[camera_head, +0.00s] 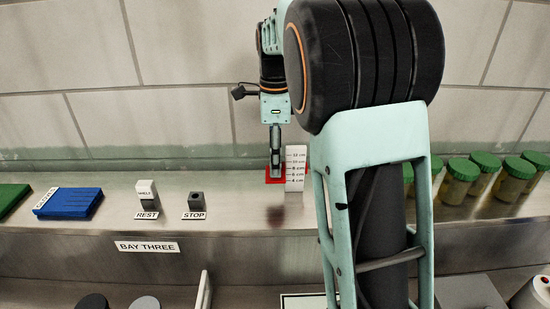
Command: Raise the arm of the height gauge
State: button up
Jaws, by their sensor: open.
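The height gauge (295,181) is a white upright scale with centimetre marks, standing on the metal ledge against the tiled wall. Its red arm (269,180) shows at the scale's left, low down near the lower marks. My gripper (276,173) points down over the red arm and hides part of it. Its jaws are open. I cannot tell from this view whether the fingers touch the red arm. My own arm stands just right of the gauge.
A white-topped block (147,190) labelled REST and a dark block (196,202) labelled STOP stand left on the ledge. A blue item (70,204) and a green one (12,197) lie further left. Several green-lidded jars (462,180) stand right. The ledge between STOP and gauge is clear.

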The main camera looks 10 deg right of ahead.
jog(key=shift+c, duration=0.3)
grip_shut()
notch_tip(320, 180, up, 6)
jog(key=p, duration=0.5)
jog(key=shift+f, duration=0.25)
jog(key=shift+w, duration=0.1)
jog(key=shift+c, duration=0.2)
grip_release()
jog(key=shift+o, duration=0.5)
